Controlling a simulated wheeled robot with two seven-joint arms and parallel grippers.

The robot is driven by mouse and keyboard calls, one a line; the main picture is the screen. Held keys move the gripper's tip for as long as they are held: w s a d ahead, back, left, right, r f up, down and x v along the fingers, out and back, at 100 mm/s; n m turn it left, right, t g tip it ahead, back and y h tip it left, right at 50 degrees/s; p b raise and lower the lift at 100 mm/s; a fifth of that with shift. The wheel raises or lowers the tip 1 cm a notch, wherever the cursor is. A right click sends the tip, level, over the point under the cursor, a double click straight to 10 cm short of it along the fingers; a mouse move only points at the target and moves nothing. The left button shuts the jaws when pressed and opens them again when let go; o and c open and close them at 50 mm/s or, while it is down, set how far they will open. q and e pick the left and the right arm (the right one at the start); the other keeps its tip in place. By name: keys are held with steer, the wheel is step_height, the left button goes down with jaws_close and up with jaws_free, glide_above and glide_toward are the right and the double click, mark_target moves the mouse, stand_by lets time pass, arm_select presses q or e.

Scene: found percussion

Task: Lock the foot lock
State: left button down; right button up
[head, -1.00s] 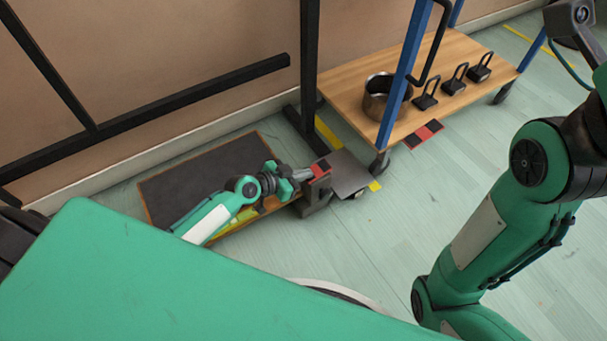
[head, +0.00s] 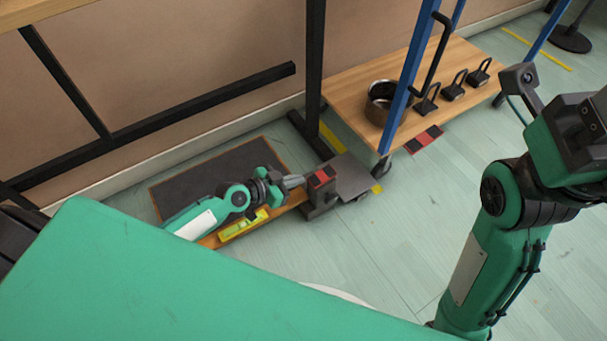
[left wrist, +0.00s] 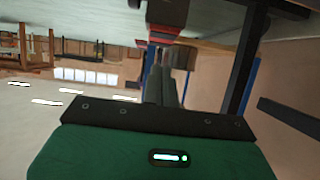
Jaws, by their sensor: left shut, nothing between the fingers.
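The foot lock is a dark grey block on the floor with a red-and-black pedal (head: 321,178) on top. A flat grey plate (head: 352,178) lies just to its right, beside the wheeled bench. My left gripper (head: 295,181) is shut and empty, its fingertips just left of the pedal at about its height. The left wrist view shows the shut fingers (left wrist: 165,84) pointing at the red-and-black pedal (left wrist: 166,14); I cannot tell whether they touch it. My right arm stands at the right of the head view, its fingertips out of sight.
The wooden bench shelf (head: 352,99) on blue posts holds a metal pot (head: 381,103) and several black padlock-shaped objects (head: 454,86). A dark mat (head: 215,178) and yellow level (head: 241,225) lie left.

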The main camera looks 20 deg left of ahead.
arm_select(q)
steer(key=shift+s+a+r, duration=0.15)
steer(key=shift+s+a, duration=0.75)
steer(key=shift+s, duration=0.25)
steer(key=shift+s+a+r, duration=0.1)
steer(key=shift+s+a, duration=0.75)
steer(key=shift+s, duration=0.25)
